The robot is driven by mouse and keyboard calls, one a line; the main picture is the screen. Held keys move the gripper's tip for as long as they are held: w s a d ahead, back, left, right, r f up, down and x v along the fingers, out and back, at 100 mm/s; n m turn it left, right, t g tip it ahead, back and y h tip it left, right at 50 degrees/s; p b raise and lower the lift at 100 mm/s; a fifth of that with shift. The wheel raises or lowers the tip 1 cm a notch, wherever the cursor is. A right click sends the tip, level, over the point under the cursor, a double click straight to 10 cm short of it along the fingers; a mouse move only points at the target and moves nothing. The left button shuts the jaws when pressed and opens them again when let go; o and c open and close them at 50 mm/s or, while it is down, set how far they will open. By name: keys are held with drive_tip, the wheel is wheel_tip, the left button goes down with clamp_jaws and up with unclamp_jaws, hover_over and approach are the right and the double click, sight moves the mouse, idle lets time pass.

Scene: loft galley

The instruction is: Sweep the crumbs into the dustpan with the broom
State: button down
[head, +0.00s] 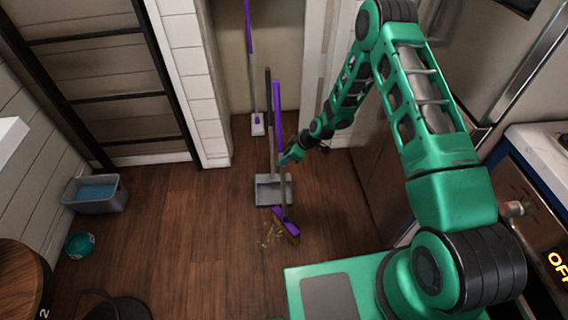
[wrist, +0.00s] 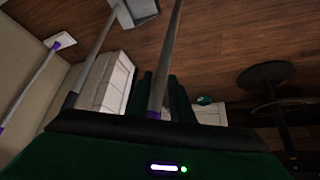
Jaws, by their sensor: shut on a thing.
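The broom (head: 278,115) stands nearly upright, with a purple upper handle, a grey lower shaft and a purple head with tan bristles low at the floor. My gripper (head: 284,161) is shut on its shaft; in the wrist view the grey shaft (wrist: 170,60) runs between the dark fingers. The grey dustpan (head: 266,190) is on the floor just behind the broom head, its long dark handle standing up beside the broom. It also shows at the top of the wrist view (wrist: 140,9). Tan crumbs (head: 269,234) lie on the wood floor, just left of the bristles.
A purple-handled mop (head: 257,126) stands in the alcove behind. A grey bucket (head: 103,202) with blue inside and a teal bowl (head: 80,244) are at left. A round wooden top (head: 18,285) is at lower left. Open floor lies between the crumbs and the bucket.

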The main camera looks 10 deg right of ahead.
drive_tip(key=shift+s, duration=7.95)
drive_tip(key=shift+w+r, duration=0.1)
drive_tip(key=shift+w, duration=8.3)
